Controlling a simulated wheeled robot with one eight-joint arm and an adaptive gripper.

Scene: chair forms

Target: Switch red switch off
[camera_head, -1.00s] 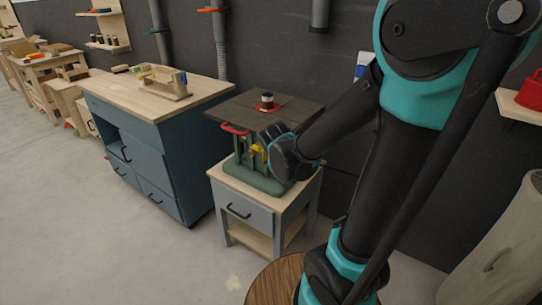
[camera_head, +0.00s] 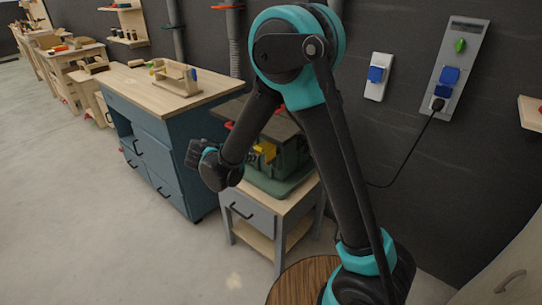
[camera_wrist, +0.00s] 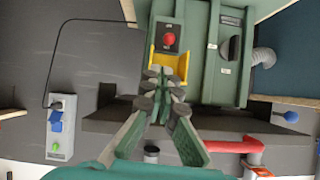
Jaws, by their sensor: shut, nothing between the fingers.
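The red switch (camera_wrist: 169,39) is a round red knob on a grey plate of the green machine, seen in the wrist view. A yellow flap (camera_wrist: 171,66) sticks out beside it, between the switch and my fingertips. The green machine (camera_head: 290,180) stands on a small grey cabinet in the head view, partly behind my arm; the switch itself cannot be made out there. My gripper (camera_wrist: 164,84) is shut and empty, its tips close to the yellow flap in the picture; contact cannot be told. In the head view my gripper (camera_head: 193,153) is in front of and left of the machine.
A blue workbench (camera_head: 158,130) stands left of the machine. The grey cabinet (camera_head: 250,212) carries the machine. Wall sockets (camera_head: 450,82) with a black cable are at the right. A red handle (camera_wrist: 235,146) juts from the machine's table. The floor at front left is clear.

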